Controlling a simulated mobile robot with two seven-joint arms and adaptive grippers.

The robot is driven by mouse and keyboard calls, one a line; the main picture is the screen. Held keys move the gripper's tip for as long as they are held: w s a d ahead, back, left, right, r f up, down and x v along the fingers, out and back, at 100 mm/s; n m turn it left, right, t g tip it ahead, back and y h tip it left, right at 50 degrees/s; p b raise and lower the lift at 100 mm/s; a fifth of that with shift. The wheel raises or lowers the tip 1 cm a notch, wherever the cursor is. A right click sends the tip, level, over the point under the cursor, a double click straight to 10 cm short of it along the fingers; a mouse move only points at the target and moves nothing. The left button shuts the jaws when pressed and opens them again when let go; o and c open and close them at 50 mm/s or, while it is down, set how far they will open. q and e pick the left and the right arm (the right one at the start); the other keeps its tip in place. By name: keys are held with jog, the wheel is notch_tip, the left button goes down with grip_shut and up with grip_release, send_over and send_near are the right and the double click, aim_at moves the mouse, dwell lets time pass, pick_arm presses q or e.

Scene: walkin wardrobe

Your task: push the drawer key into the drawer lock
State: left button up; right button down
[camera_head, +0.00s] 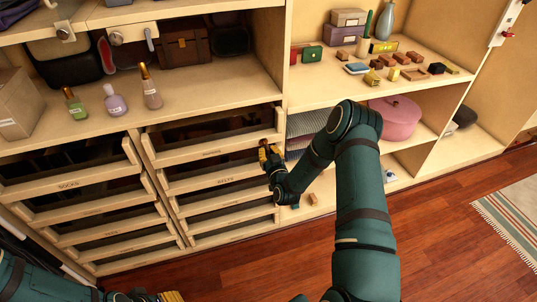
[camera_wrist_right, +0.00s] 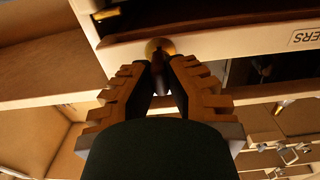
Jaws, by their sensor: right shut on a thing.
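My right gripper (camera_head: 264,151) is at the front of the top drawer in the right-hand column, near that drawer's right end. In the right wrist view its fingers (camera_wrist_right: 160,68) are closed together on a small dark reddish piece (camera_wrist_right: 157,62), which I take to be the drawer key; most of it is hidden between the fingers. A round brass drawer lock (camera_wrist_right: 160,46) sits on the pale drawer front right at the fingertips. How far the key is in the lock cannot be told. My left gripper (camera_head: 158,297) shows only partly at the bottom edge.
Several drawers stand partly open in two columns, one labelled SOCKS (camera_head: 70,184). Bottles (camera_head: 151,88) stand on the shelf above. A pink round box (camera_head: 394,117) is on the right shelf. The wooden floor (camera_head: 440,235) in front is clear.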

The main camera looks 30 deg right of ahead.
jog(key=shift+b+x, duration=0.55)
jog(key=shift+x, duration=0.25)
jog(key=c, duration=1)
grip_release()
jog(key=shift+c, duration=0.2)
jog(key=shift+s, duration=0.15)
jog(key=v, duration=1.1)
jog(key=shift+s, duration=0.4)
jog(key=shift+a, duration=0.1)
